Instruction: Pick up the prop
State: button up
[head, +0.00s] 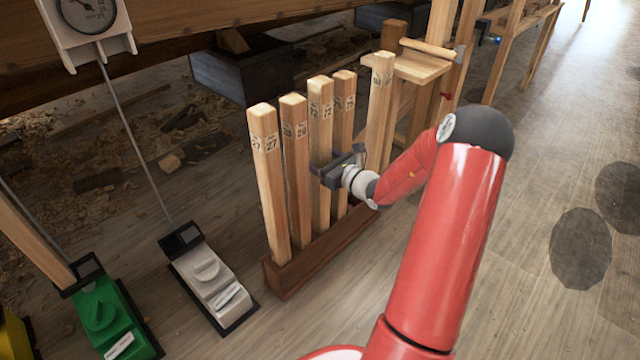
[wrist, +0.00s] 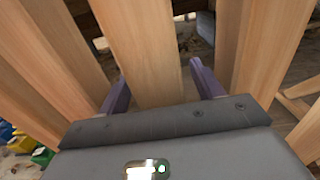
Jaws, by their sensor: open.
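The props are tall square wooden posts with numbers near their tops, standing upright in a brown wooden rack (head: 325,250) in the head view. From the left they include a post marked 27 (head: 268,185), a second post (head: 297,170), one marked 72 (head: 319,120) and a fourth post (head: 342,105). A further post (head: 379,110) stands apart to the right. My gripper (head: 338,166) is at mid-height by the third and fourth posts. In the wrist view one post (wrist: 145,55) stands between the open fingers (wrist: 160,90); its number is not visible there.
Neighbouring posts stand close on the left (wrist: 65,50) and right (wrist: 265,50) of the fingers. A white block-like device (head: 210,285) and a green one (head: 108,315) lie on the floor at left. The floor at right (head: 540,180) is clear.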

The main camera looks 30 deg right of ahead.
jog(key=shift+w+a, duration=0.2)
jog(key=shift+w, duration=0.4)
jog(key=shift+f, duration=0.1)
grip_shut()
